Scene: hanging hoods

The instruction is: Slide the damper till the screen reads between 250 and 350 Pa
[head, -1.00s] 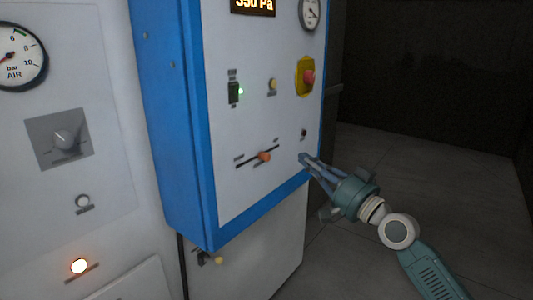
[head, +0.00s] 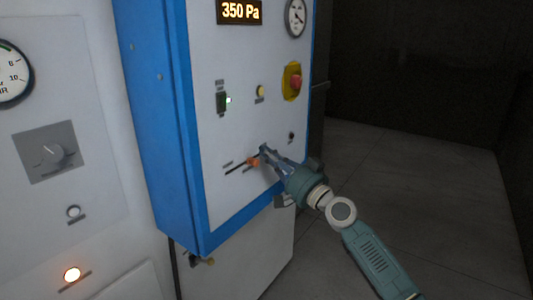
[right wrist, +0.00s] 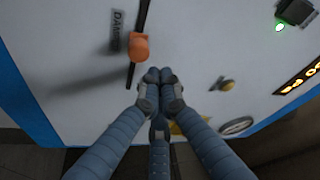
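The damper is an orange knob (head: 253,162) on a dark slanted slot in the white panel of a blue-framed cabinet. My left gripper is not in view.
The panel also bears a red button on yellow (head: 294,82), a yellow knob (head: 260,91), a dark switch (head: 221,102) with a green light, and a gauge (head: 296,17). A selector dial (head: 52,154) is on the left panel. Open floor lies to the right.

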